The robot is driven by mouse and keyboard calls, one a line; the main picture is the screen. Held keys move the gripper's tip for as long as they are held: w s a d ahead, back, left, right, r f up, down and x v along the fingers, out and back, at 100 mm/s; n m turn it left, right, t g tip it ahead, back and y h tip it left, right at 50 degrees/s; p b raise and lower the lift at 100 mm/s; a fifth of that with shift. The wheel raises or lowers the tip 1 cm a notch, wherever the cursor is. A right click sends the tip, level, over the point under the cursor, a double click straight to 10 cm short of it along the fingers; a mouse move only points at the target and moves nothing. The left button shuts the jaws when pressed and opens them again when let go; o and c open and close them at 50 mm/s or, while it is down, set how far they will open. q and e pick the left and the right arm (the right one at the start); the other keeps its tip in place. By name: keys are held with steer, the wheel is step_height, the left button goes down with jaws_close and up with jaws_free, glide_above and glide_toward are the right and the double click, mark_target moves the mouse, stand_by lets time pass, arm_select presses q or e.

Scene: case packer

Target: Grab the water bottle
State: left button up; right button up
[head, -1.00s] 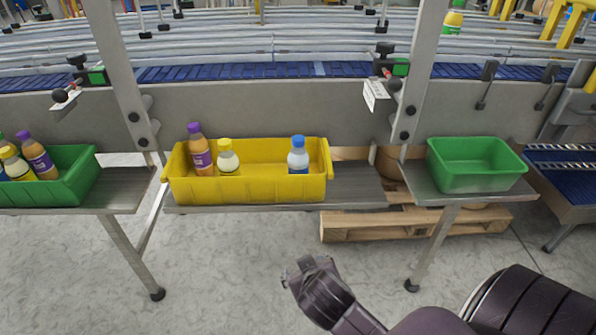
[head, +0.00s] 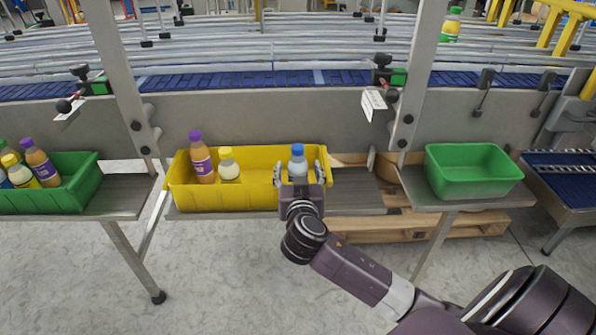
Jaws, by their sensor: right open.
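The water bottle (head: 298,160), clear with a blue cap, stands upright at the right end of the yellow bin (head: 225,200). My right gripper (head: 298,174) is at the bin's right end with its fingers apart, one on each side of the bottle in the picture. The gripper body hides the bottle's lower part, and I cannot tell whether the fingers touch it. My left gripper is not in view.
An orange bottle with a purple cap (head: 201,160) and a yellow-capped bottle (head: 229,166) stand at the bin's left. A green bin with several bottles (head: 75,190) is at far left. An empty green bin (head: 470,185) is at right. Metal posts flank the yellow bin.

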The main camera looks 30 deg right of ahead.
steer(key=shift+w+d+f, duration=0.25)
steer(key=shift+w, duration=0.25)
steer(key=c, duration=1.4)
steer(key=shift+r, duration=0.1)
steer(key=shift+c, duration=0.6)
steer(key=shift+r, duration=0.1)
